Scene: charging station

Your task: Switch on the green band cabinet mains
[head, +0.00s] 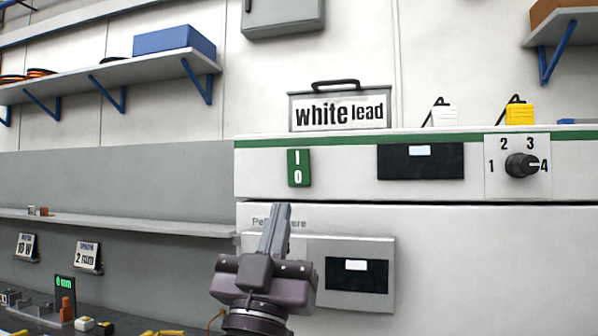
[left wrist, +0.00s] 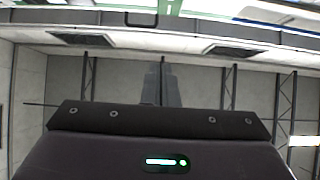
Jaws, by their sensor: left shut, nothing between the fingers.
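The cabinet (head: 330,185) is white with a green band (head: 260,143) along its top edge. A green switch (head: 299,168) marked I above O sits on its front, under the band at the left. I cannot tell which side of the switch is pressed. My left gripper (head: 282,208) is shut and empty, pointing up, below the switch and a little left of it, apart from it in the picture. Its shut fingers also show in the left wrist view (left wrist: 161,80). My right gripper is not in view.
A dark panel (head: 421,162) and a rotary knob (head: 521,165) marked 1 to 4 are right of the switch. A "white lead" sign (head: 339,110), a white plug (head: 443,115) and a yellow plug (head: 519,113) are on top. A lower panel (head: 355,287) is right of my gripper.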

